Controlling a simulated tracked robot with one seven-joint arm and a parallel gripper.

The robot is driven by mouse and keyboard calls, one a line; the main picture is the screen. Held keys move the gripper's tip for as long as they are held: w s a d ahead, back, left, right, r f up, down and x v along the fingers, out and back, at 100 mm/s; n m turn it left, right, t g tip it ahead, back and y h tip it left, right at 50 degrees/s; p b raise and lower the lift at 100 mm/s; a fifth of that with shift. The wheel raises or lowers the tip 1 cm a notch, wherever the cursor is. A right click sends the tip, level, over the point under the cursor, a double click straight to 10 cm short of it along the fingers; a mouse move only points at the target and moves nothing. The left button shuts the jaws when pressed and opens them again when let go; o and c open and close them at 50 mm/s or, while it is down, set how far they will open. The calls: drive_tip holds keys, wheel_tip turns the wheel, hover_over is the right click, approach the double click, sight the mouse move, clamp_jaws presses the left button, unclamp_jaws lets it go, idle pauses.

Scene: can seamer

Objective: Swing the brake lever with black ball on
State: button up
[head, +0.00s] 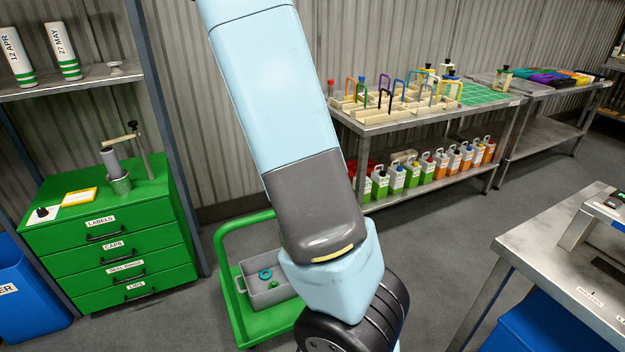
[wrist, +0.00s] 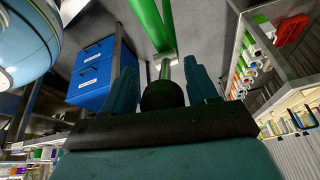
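The black ball (wrist: 162,96) is at the end of a short green lever (wrist: 165,68) in the wrist view. My gripper (wrist: 160,88) has one teal finger on each side of the ball. The finger faces line up with the ball's sides with almost no gap, so it looks shut on the ball. In the head view, my arm hides the gripper, the ball and the lever. A green cart (head: 226,296) with an upright handle stands on the floor just left of my arm.
A green drawer cabinet (head: 110,240) stands left. A shelf table (head: 400,122) with bottles is behind, and a steel table (head: 545,240) stands right. Grey floor is clear between them.

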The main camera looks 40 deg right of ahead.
drive_tip(key=shift+w+a+r, duration=0.15)
drive_tip(key=shift+w+r, duration=0.05)
drive_tip(key=shift+r, duration=0.25)
drive_tip(key=v, duration=1.2)
drive_tip(key=shift+s+a+r, duration=0.1)
drive_tip(key=shift+a+r, duration=0.05)
drive_tip(key=shift+r, duration=0.2)
drive_tip(key=shift+s+a+r+n+t+y, duration=0.95)
drive_tip(key=shift+s+a+r+n, duration=0.9)
drive_tip(key=shift+s+a+n, duration=1.2)
drive_tip(key=shift+s+a+r+n+t+y, duration=0.5)
drive_tip(key=shift+s+a+r+n+t, duration=1.2)
drive_tip(key=shift+s+n, duration=2.15)
drive_tip(key=shift+s+a+r+n+t+y, duration=0.75)
drive_tip(key=shift+s+a+r+n, duration=1.7)
drive_tip(key=shift+n, duration=1.85)
drive_tip(key=shift+s+a+f, duration=0.15)
drive_tip(key=shift+a+f, duration=0.3)
drive_tip(key=shift+a, duration=0.2)
